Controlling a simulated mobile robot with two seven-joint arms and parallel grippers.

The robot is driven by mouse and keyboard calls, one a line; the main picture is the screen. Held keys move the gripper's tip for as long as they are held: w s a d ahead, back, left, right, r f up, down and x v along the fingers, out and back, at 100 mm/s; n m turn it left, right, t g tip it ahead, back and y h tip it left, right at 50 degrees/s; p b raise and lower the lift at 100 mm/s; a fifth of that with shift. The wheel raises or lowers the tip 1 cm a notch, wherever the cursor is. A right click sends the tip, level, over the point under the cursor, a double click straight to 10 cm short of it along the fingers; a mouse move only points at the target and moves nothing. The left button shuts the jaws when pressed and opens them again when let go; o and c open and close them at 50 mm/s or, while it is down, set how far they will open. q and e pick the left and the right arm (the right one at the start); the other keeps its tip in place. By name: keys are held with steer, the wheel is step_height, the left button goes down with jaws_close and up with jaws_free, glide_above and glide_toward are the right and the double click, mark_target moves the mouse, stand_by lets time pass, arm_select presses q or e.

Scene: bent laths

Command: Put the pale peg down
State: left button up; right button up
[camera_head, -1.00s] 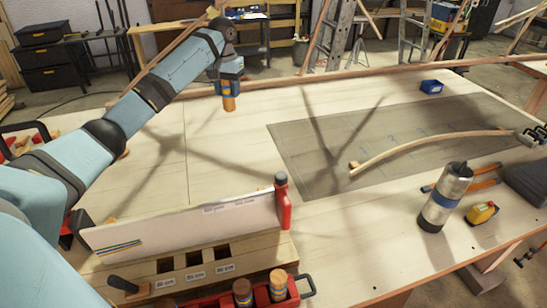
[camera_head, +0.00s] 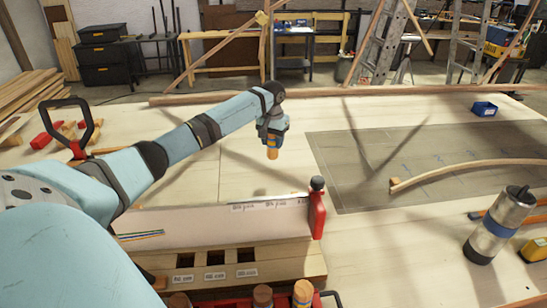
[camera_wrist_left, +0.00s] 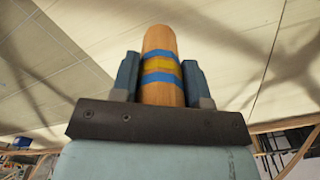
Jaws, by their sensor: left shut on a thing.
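My left gripper (camera_head: 272,146) is shut on the pale peg (camera_head: 272,153), a wood-coloured round peg with blue and yellow bands. In the left wrist view the peg (camera_wrist_left: 162,88) sits between the two blue fingers of the gripper (camera_wrist_left: 160,78), with its free end pointing away. In the head view it hangs upright, seemingly above the bare tabletop (camera_head: 240,175) behind the white board; the exact height is hard to tell. My right gripper is not in view.
A wooden block (camera_head: 230,265) with labelled square holes stands in front of the white board (camera_head: 210,222). More pegs (camera_head: 303,292) stand in a red holder at the bottom edge. A bent lath (camera_head: 470,170) lies over the grey mat (camera_head: 350,185). A metal flask (camera_head: 497,228) stands at right.

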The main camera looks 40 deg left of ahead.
mark_target(273, 157)
arm_select(q)
steer(key=shift+f, duration=3.3)
steer(key=o, duration=1)
steer(key=shift+f, duration=0.15)
steer(key=shift+c, duration=0.2)
